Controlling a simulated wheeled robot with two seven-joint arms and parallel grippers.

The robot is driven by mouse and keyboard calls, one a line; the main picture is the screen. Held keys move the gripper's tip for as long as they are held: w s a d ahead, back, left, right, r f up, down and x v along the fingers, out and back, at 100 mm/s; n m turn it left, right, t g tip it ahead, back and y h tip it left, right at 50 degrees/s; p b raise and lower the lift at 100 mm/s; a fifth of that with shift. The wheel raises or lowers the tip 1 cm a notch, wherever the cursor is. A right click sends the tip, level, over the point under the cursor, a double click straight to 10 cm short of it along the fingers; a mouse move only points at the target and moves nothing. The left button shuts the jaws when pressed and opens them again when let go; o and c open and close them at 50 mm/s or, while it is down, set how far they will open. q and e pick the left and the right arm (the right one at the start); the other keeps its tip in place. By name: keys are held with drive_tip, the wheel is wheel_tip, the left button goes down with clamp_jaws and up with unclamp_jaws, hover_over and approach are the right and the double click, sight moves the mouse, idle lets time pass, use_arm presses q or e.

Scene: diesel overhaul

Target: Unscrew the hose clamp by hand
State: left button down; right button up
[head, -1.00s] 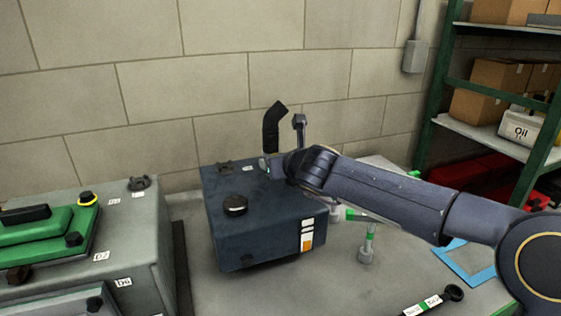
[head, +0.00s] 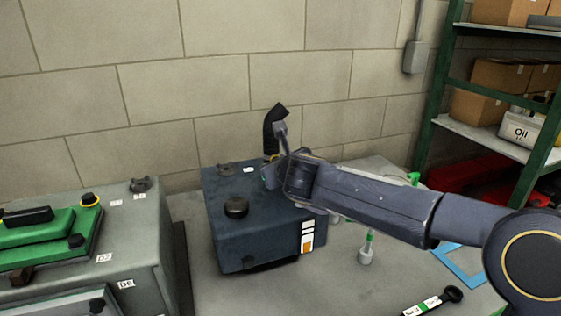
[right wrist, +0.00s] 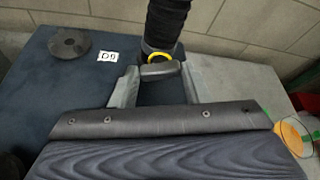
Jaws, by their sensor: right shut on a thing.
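A black bent hose (head: 270,135) rises from the back of the dark blue box (head: 230,250). In the right wrist view the ribbed hose (right wrist: 165,22) comes down to a yellow ring (right wrist: 158,57) at its foot. A grey clamp piece (right wrist: 158,72) sits just in front of this ring. My right gripper (right wrist: 158,75) has its two fingers on either side of the grey piece and is shut on it. In the head view my right gripper (head: 270,174) is at the foot of the hose and hides most of the clamp. My left gripper is not in view.
A grey box with green covers (head: 35,240) stands at the left. A small grey socket-like tool (head: 366,255) stands on the bench. Shelves (head: 480,140) are at the right, a block wall behind.

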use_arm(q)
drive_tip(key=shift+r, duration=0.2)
use_arm(e)
drive_tip(key=shift+s+a+n+t+h, duration=0.1)
drive_tip(key=shift+a+n+t+h, duration=0.15)
drive_tip(key=shift+n+h, duration=0.7)
drive_tip(key=shift+n, duration=0.35)
drive_tip(key=o, duration=1)
drive_tip(key=shift+f+y, duration=0.1)
drive_tip(key=shift+y, duration=0.15)
drive_tip(key=shift+d, duration=0.1)
